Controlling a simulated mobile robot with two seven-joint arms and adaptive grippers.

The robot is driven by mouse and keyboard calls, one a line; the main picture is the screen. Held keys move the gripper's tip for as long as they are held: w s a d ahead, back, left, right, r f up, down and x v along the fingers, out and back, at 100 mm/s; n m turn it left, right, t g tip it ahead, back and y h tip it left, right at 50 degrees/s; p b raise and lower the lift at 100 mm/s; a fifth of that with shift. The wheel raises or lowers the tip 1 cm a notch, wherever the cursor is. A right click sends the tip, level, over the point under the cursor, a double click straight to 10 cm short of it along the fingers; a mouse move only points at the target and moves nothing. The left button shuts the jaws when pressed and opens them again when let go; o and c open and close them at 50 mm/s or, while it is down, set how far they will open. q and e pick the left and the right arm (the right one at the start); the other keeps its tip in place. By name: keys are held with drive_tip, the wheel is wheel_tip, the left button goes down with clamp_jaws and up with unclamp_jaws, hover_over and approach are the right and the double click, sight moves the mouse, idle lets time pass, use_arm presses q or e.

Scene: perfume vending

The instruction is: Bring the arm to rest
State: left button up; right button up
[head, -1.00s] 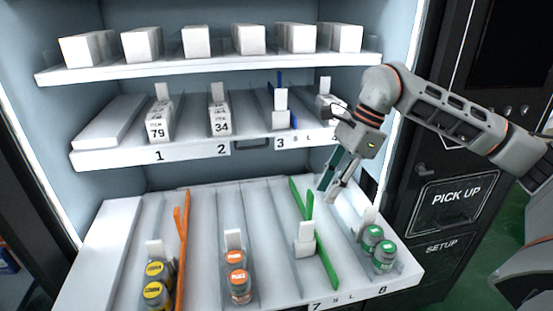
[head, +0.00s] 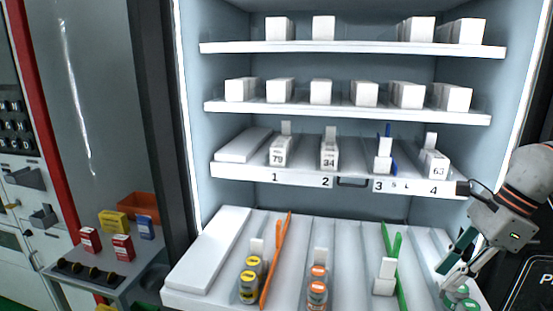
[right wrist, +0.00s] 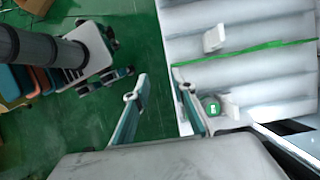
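My right gripper (head: 447,276) is at the lower right of the head view, pointing down and left over the right end of the lower shelf (head: 207,253). Its two fingers are apart with nothing between them, which also shows in the right wrist view (right wrist: 160,76). Green-capped bottles (head: 457,295) stand just beyond and below its fingertips in the head view. One green cap (right wrist: 213,106) shows beside the right finger in the wrist view. I cannot tell whether they touch. My left gripper is in neither view.
White boxes numbered 79 (head: 279,152), 34 (head: 329,154) and 63 (head: 434,163) stand on the middle shelf. Orange (head: 275,258) and green (head: 397,270) dividers stand up from the lower shelf. A side table (head: 60,275) with small boxes is at left. Green floor (right wrist: 120,110) is open below.

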drive_tip(key=s+a+f+m+t+y, duration=0.15)
drive_tip(key=a+m+y, duration=0.55)
drive_tip(key=a, duration=0.8)
drive_tip(key=s+a+f+m+t+y, duration=0.15)
drive_tip(key=a+m+y, duration=0.5)
drive_tip(key=a, duration=0.85)
drive_tip(key=w+d+f+m+t+h, duration=0.2)
drive_tip(key=d+f+m+t+h, duration=0.2)
drive_tip(key=f+m+t, duration=0.5)
drive_tip(key=w+d+f+m+t+h, duration=0.1)
drive_tip(key=d+f+m+t+h, duration=0.45)
drive_tip(key=m, duration=0.75)
drive_tip(key=s+d+f+m+g+h, duration=0.2)
drive_tip(key=s+f+m+g, duration=0.2)
drive_tip(key=s+f, duration=0.3)
drive_tip(key=s+d+f+m+g+h, duration=0.2)
drive_tip(key=s+f+m, duration=0.5)
drive_tip(key=f, duration=0.8)
drive_tip(key=shift+d+g+h, duration=0.35)
drive_tip(key=shift+g+h, duration=0.45)
drive_tip(key=shift+g, duration=0.15)
